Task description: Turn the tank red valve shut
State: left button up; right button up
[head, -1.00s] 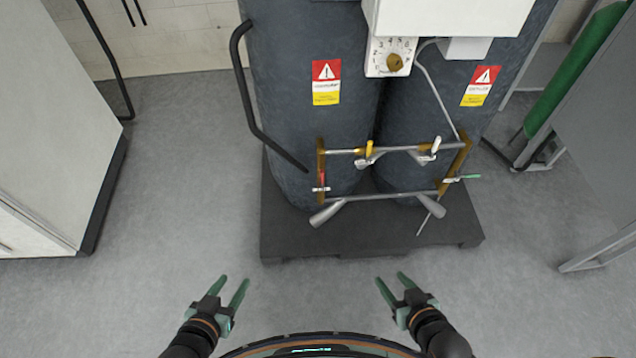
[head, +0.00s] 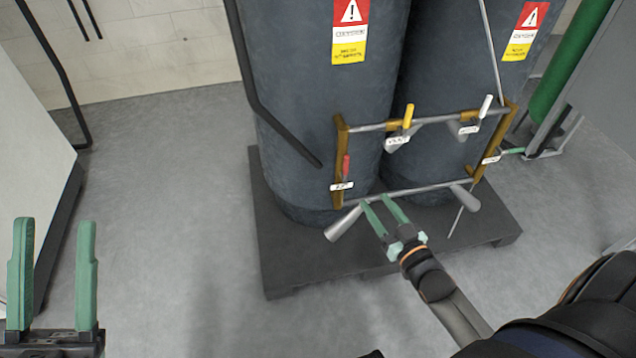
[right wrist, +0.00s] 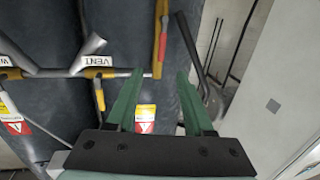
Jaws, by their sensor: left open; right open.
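The red valve (head: 346,166) is a small upright red handle with a white tag at its base. It sits on the left side of the pipe frame at the front of the dark tanks (head: 310,110). My right gripper (head: 376,202) is open and empty, below and to the right of the valve, apart from it in the head view. In the right wrist view a red handle (right wrist: 162,45) shows beyond the open fingers, near the brown upright. My left gripper (head: 54,226) is open and empty at the lower left, far from the tanks.
A yellow handle (head: 408,115), a white handle (head: 486,105) and a green handle (head: 512,151) are on the same frame. Grey nozzles (head: 343,224) jut forward near my right gripper. A black bent rail (head: 262,110) passes left of the valve. A dark pallet (head: 290,270) carries the tanks.

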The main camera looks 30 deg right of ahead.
aim_at(348, 166)
jog(key=w+b, duration=0.1)
jog(key=w, duration=0.3)
jog(key=w+b, duration=0.2)
jog(key=w, duration=0.2)
jog(key=w+b, duration=0.1)
jog(key=w, duration=0.3)
jog(key=shift+w+f, duration=0.3)
pick_arm(q)
jog(key=shift+h, duration=0.5)
jog(key=shift+s+a+f+b, duration=0.15)
jog(key=shift+s+f, duration=0.1)
jog(key=shift+f, duration=0.75)
jog(key=shift+s+f+b, duration=0.15)
jog(key=shift+s+f, duration=0.05)
jog(key=shift+f, duration=0.8)
pick_arm(e)
jog(key=shift+w, duration=0.5)
jog(key=shift+c, duration=0.4)
grip_shut()
